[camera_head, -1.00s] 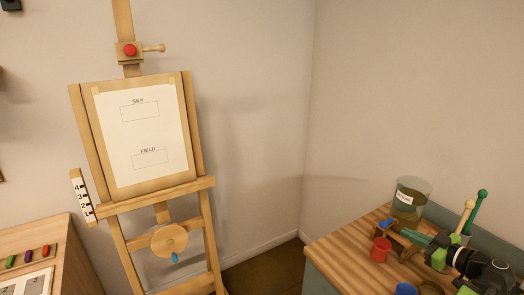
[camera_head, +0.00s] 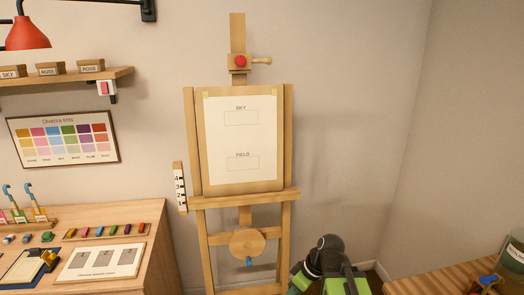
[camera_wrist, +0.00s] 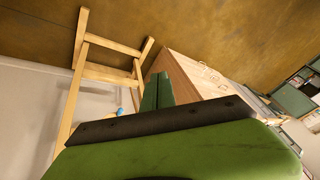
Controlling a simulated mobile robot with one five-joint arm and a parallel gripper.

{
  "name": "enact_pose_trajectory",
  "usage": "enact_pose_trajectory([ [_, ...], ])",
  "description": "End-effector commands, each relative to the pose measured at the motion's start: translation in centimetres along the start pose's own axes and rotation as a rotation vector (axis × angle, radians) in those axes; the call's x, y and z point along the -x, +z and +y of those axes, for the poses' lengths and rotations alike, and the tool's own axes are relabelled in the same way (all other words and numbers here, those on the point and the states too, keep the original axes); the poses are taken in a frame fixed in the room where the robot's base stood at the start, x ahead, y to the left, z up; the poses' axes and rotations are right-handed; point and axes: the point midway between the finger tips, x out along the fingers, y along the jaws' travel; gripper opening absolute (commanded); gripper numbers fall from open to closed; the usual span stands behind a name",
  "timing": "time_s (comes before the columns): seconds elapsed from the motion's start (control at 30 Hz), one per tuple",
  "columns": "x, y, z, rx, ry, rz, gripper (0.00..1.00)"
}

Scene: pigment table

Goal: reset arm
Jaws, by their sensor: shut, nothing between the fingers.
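My arm, black and green, shows low in the head view, in front of the right side of the easel's lower part. My gripper's fingertips do not show clearly in the head view. In the wrist view my gripper (camera_wrist: 157,92) shows as green fingers close together, shut and empty. It is in open air, with the easel's legs (camera_wrist: 76,82) and the wooden side of a table (camera_wrist: 190,70) beyond it.
The wooden easel (camera_head: 290,150) stands in the middle with a sheet (camera_head: 241,140) marked SKY and FIELD. A left table (camera_head: 150,225) holds pigment sticks and a card (camera_head: 100,262). A right table (camera_head: 440,283) carries a jar (camera_head: 513,252). A red lamp (camera_head: 27,33) hangs upper left.

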Motion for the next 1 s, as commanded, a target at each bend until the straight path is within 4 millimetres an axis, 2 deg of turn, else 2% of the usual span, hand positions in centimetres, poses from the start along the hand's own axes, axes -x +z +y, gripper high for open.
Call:
enact_pose_trajectory([
  [0.1, -0.8, 1.8, 0.2, -0.194, 0.089, -0.145, 0.0],
  [0.3, 0.8, 6.2, 3.1, -0.605, 0.298, -0.269, 0.0],
  [0.47, 1.3, 7.2, 3.6, -0.831, 0.371, -0.268, 0.0],
  [0.6, 1.3, 7.2, 3.7, -0.884, 0.378, -0.258, 0.0],
  [1.0, 1.3, 7.2, 3.7, -0.881, 0.376, -0.257, 0.0],
])
